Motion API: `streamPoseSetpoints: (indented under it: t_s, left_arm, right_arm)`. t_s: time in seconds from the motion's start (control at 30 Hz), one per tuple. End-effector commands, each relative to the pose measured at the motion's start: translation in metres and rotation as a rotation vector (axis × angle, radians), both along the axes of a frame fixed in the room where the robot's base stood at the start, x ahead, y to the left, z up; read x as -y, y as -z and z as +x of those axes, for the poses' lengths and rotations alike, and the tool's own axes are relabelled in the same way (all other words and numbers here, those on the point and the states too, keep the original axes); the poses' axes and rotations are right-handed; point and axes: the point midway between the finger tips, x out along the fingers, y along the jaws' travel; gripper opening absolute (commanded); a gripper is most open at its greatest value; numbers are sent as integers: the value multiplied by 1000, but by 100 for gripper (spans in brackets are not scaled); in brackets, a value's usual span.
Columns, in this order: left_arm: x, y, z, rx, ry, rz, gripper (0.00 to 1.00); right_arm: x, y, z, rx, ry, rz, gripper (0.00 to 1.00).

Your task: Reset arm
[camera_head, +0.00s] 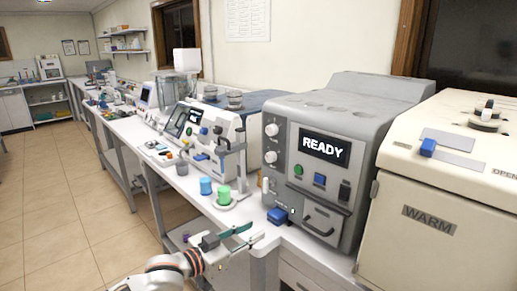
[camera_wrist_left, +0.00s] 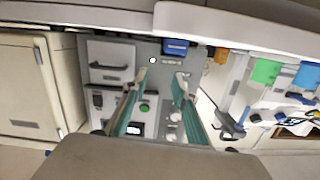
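My left gripper (camera_head: 252,234) reaches in from the bottom of the head view, in front of the bench edge. In the left wrist view its two teal-sided fingers (camera_wrist_left: 163,76) stand apart with nothing between them. The grey machine (camera_head: 322,150) with a lit READY screen stands beyond the gripper; its front panel (camera_wrist_left: 165,125) appears upside down in the wrist view. A small blue block (camera_head: 277,216) sits at the machine's foot, apart from the fingers; it also shows in the wrist view (camera_wrist_left: 175,47). My right gripper is in neither view.
A cream WARM cabinet (camera_head: 440,190) stands at the right. More instruments line the bench behind. The tiled floor (camera_head: 60,200) at left is clear.

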Motion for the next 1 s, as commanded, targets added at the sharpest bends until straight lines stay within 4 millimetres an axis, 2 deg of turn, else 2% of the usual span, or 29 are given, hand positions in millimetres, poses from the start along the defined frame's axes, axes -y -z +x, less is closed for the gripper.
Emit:
streamPoseSetpoints:
  t_s: [0.03, 0.17, 0.27, 0.37, 0.47, 0.7, 0.8, 1.0]
  left_arm:
    - [6, 13, -18, -8, -9, 26, 28]
    - [1, 39, -49, -13, -63, 131, 28]
    - [-15, 57, -71, -27, -124, 220, 28]
    - [-42, 75, -93, -55, -200, 317, 28]
    - [-80, 95, -117, -99, -287, 428, 28]
    - [-197, 137, -195, -271, -496, 731, 28]
    - [-233, 145, -223, -331, -549, 824, 28]
    - [-284, 152, -270, -432, -619, 961, 28]
  right_arm:
    - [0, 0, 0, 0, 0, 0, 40]
    - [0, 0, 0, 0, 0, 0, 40]
    - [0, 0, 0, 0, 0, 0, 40]
    - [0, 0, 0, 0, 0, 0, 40]
    - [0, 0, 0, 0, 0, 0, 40]
    - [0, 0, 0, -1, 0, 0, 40]
    - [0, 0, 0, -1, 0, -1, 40]
    - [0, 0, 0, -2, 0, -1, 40]
